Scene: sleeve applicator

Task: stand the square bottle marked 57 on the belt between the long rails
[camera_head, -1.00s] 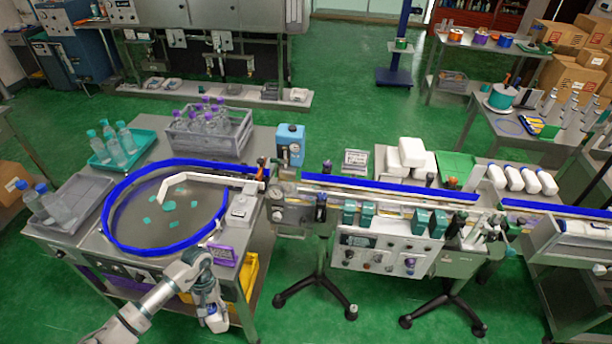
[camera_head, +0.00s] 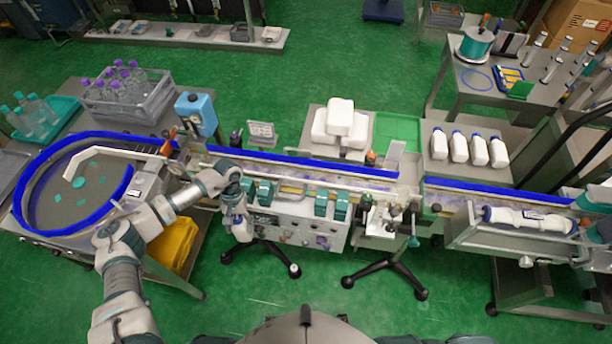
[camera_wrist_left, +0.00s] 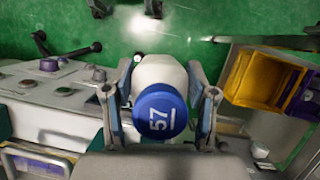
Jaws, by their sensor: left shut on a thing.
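The square bottle marked 57 (camera_wrist_left: 160,82) shows in the left wrist view with a white body and a round blue cap reading 57. My left gripper (camera_wrist_left: 160,105) is shut on it, with one finger on each side. In the head view my left gripper (camera_head: 238,218) is in front of the conveyor's near side, left of its middle. The bottle there is mostly hidden by the gripper. The belt (camera_head: 300,180) runs left to right behind the gripper, with a long blue rail (camera_head: 300,160) along its far side. My right gripper is not in view.
A round turntable (camera_head: 70,200) with a blue rim stands at left. Small teal boxes (camera_head: 320,203) line the conveyor's front. A light blue jug (camera_head: 196,113) stands behind its left end. White bottles (camera_head: 470,147) stand behind the right belt section. Green floor lies in front.

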